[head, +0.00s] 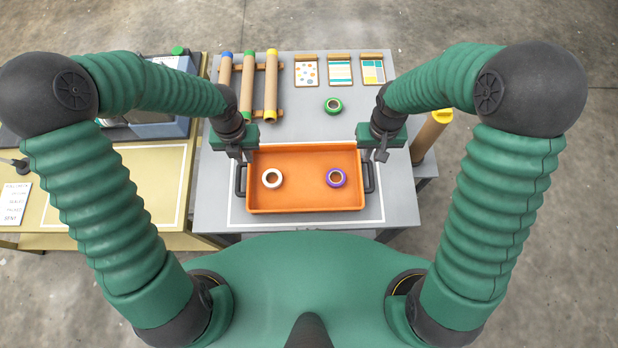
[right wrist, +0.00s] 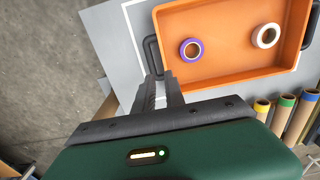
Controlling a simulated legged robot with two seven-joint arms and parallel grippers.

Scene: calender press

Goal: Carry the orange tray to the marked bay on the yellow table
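The orange tray (head: 305,204) lies flat on the grey table and has a dark handle at each end. A white tape roll (head: 272,178) and a purple tape roll (head: 336,177) lie in it. The marked bay (head: 182,160) is a white outline on the yellow table (head: 199,90), partly hidden by my left arm. My left gripper (head: 242,156) is at the tray's left handle, its fingers apart. My right gripper (head: 374,156) is at the right handle (head: 369,178). In the right wrist view its fingers (right wrist: 163,80) are apart beside the handle (right wrist: 150,55).
A machine (head: 150,110) stands at the yellow table's back. A card (head: 15,203) lies at its left. The outlined bay's visible area is clear.

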